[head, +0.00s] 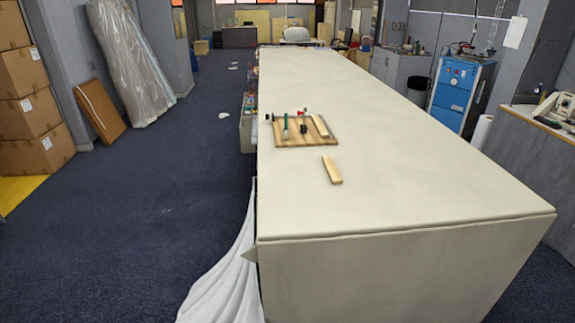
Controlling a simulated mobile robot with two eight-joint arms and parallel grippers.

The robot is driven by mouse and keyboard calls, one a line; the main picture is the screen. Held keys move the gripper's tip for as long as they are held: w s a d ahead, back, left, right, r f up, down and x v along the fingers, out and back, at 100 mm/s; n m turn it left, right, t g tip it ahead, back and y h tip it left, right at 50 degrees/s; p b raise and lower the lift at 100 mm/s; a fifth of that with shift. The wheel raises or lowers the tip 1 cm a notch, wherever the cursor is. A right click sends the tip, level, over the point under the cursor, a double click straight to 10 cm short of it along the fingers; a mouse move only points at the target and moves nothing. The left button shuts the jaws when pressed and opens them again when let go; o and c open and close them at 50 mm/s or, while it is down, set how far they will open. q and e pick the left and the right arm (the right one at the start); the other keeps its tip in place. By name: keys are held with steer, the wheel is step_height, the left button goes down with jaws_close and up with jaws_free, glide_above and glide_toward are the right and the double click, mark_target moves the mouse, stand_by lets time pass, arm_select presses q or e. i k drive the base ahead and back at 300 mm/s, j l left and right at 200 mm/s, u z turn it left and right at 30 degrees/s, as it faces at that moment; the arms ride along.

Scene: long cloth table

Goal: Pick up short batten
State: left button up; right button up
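In the head view, a short pale wooden batten (332,170) lies by itself on the long cloth-covered table (400,175), in front of a wooden tray. A second pale wooden piece (320,126) lies on the right part of the tray (290,142). Which of the two is the task's batten is not certain; the one on the cloth lies apart and free. Neither of my grippers is in view.
The tray also holds a green-handled tool (286,131) and a small red and dark item (303,124). The near part of the table is clear. White cloth (228,280) hangs at its near left corner. Cardboard boxes (32,115) stand left; a blue cabinet (460,90) stands right.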

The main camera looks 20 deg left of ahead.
mark_target(335, 178)
steer(key=i+l+u, duration=0.15)
steer(key=u, duration=0.25)
steer(key=i+l+u, duration=0.15)
steer(key=u, duration=0.3)
steer(key=l+u, duration=0.4)
steer(key=i+j, duration=0.05)
